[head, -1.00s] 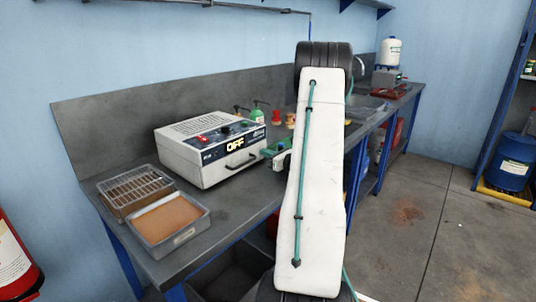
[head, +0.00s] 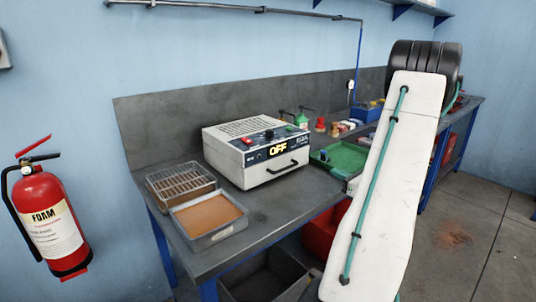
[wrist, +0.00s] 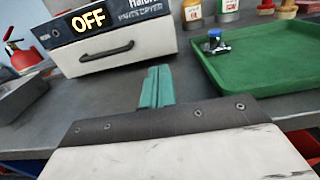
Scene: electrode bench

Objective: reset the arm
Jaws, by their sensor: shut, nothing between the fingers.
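A green tray (wrist: 262,75) lies right of my gripper, with a small blue-topped item (wrist: 214,40) in it. A wire rack (head: 180,185) and a brown-filled tray (head: 208,220) sit left of the oven. A fire extinguisher (head: 52,225) hangs far left.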

